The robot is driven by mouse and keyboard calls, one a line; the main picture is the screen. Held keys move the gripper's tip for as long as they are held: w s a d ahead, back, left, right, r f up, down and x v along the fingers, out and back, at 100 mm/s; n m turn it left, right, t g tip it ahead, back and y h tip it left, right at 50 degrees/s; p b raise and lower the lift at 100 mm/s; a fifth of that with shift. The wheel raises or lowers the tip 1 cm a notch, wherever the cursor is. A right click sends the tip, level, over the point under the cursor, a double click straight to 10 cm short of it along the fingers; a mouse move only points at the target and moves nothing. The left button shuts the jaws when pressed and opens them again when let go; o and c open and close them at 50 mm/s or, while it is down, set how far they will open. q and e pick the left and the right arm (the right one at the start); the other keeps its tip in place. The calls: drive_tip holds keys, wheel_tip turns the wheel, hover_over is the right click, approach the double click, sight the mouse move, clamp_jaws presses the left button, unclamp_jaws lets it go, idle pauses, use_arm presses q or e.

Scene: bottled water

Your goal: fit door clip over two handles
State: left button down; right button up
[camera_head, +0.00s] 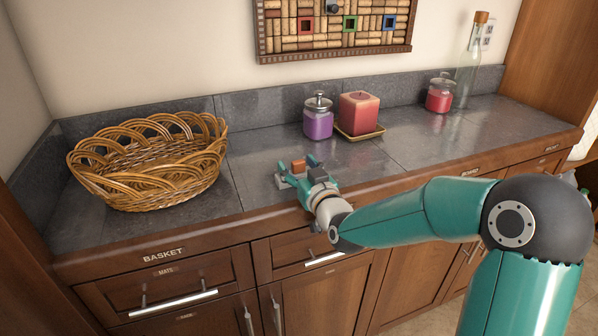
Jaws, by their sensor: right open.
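My right gripper (298,173) is open over the counter, right of the wicker basket. A small orange-brown block (298,166) shows between its fingers; I cannot tell whether it is the door clip or whether the fingers touch it. Two upright metal handles, a left one (248,319) and a right one (276,316), sit side by side on neighbouring cabinet doors at the bottom of the view, below and left of the gripper. Their lower ends are near the picture's edge. Nothing is seen over them. My left gripper is out of view.
The wicker basket (150,160) stands on the grey counter (262,150). A purple jar (318,122), a red candle (358,113), a red jar (439,97) and a glass bottle (469,65) stand at the back. Drawer handles (172,303) (323,259) stick out in front. My right arm covers part of the cabinet front.

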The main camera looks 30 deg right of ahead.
drive_tip(key=c, duration=1.1)
